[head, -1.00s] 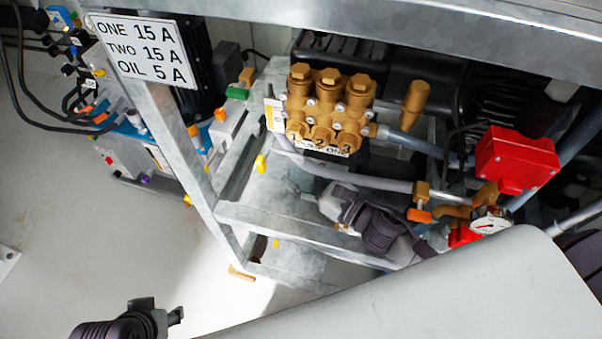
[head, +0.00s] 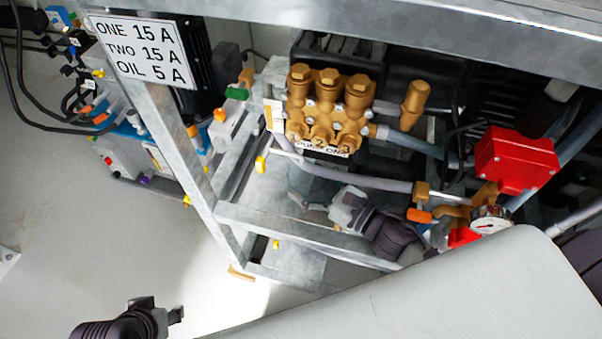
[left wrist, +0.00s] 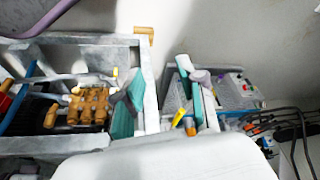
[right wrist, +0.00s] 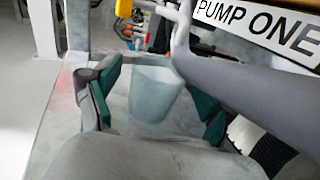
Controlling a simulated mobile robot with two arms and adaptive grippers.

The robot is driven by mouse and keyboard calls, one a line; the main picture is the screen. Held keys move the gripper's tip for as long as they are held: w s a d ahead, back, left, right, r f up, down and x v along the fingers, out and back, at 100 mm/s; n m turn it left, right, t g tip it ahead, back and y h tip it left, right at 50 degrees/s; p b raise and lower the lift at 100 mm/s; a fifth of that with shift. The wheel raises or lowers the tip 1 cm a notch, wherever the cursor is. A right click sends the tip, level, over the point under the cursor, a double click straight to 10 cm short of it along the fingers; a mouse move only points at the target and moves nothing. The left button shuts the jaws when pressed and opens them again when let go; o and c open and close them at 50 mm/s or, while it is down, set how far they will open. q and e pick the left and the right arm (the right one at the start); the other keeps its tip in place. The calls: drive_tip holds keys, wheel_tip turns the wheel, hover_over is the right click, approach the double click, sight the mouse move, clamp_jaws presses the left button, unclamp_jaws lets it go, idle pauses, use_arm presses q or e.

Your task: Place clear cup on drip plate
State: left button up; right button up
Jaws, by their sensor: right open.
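The clear cup (right wrist: 155,95) looks pale blue-grey and stands upright on a grey metal plate (right wrist: 118,112) under the pump, which I take for the drip plate. My right gripper (right wrist: 158,108) is open, with its teal-padded fingers on either side of the cup and visible gaps between. In the head view my right gripper (head: 312,203) reaches in under the brass pump, and the cup (head: 320,186) shows only faintly beyond it. My left gripper (head: 161,314) hangs empty and open at the lower left; its spread fingers also show in the left wrist view (left wrist: 165,100).
The brass pump head (head: 328,108) and a grey hose (head: 350,180) lie close above the right gripper. The frame rail (head: 300,236) runs in front. A red box (head: 516,160) and gauge (head: 491,220) stand to the right. Floor at lower left is clear.

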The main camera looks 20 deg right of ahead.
sight(311, 182)
drive_tip(key=shift+v, duration=2.6)
